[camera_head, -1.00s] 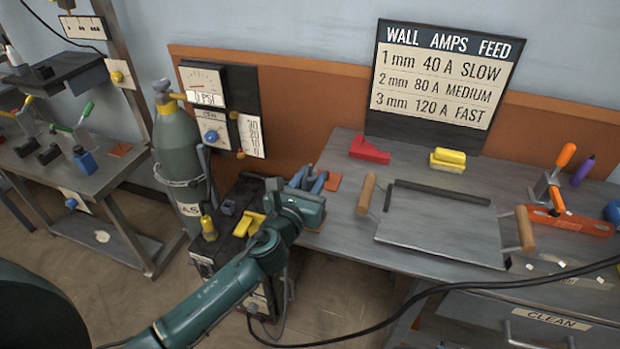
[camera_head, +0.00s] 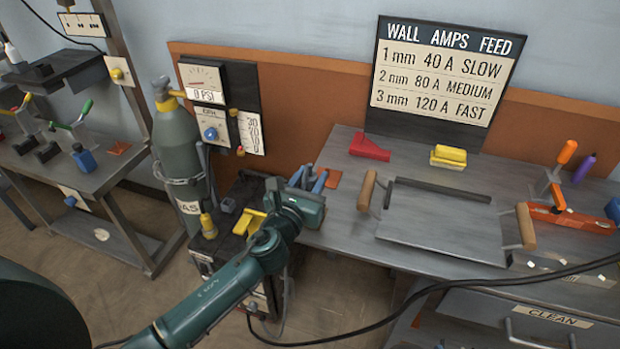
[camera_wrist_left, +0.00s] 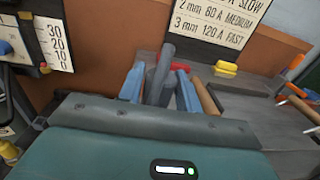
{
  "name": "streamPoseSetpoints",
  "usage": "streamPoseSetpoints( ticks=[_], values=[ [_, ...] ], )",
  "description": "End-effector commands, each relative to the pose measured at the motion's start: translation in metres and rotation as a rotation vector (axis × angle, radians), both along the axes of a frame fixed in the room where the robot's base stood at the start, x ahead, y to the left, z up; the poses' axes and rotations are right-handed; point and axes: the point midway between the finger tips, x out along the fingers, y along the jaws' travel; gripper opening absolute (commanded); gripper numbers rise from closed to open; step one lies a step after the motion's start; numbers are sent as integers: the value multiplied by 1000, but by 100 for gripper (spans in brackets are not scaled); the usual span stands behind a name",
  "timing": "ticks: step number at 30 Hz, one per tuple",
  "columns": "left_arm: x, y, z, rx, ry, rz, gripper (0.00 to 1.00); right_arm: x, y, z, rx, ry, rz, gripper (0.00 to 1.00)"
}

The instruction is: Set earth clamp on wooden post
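My left gripper (camera_head: 309,180) reaches in from the left, over the near-left edge of the grey workbench. Its two blue fingers stand on either side of a dark grey clamp-like piece, which I take for the earth clamp (camera_wrist_left: 160,82). The fingers appear shut on it; its lower part is hidden behind the gripper body. A brown wooden post (camera_head: 367,190) stands at the left side of the metal plate, right of the gripper and apart from it. My right gripper is not in view.
The metal plate (camera_head: 440,226) lies on the workbench (camera_head: 335,228). Red (camera_head: 369,146) and yellow (camera_head: 449,157) blocks sit behind it. A gas cylinder (camera_head: 178,150) and a welder with a yellow handle (camera_head: 249,222) stand left. A black cable (camera_head: 420,292) crosses the front.

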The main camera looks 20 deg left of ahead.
Motion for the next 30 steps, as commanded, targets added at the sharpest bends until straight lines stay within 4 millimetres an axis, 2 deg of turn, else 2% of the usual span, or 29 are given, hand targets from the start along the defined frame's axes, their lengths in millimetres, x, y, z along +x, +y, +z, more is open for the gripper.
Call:
streamPoseSetpoints(
  ticks=[1,7,17,23,30],
  values=[
    [0,0,1,0,-1,0,38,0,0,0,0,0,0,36],
    [0,0,0,0,1,0,55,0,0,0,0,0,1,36],
    [-2,0,-2,0,5,0,56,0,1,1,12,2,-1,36],
    [-36,3,-3,2,6,-1,56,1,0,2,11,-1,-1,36],
    [-91,8,-3,2,6,0,56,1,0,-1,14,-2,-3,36]
  ],
)
